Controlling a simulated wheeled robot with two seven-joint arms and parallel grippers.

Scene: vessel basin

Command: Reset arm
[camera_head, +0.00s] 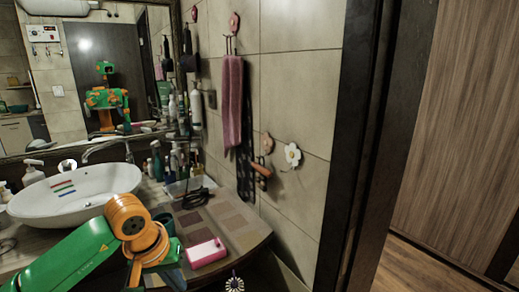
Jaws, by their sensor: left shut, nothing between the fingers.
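My left arm comes in from the lower left, green with orange joints. Its left gripper (174,279) is low in the view, over the front of the counter (235,218), partly hidden by the arm's own links. It is shut with nothing held. A pink and white box (206,252) lies on the counter just right of the gripper, apart from it. My right gripper is not in view.
A white vessel basin (35,207) with several coloured sticks stands at left. A dark teal cup (164,222) is close behind my wrist. Bottles (176,160) and a tray line the wall. A pink towel (232,100) hangs there. Open floor (420,268) lies right.

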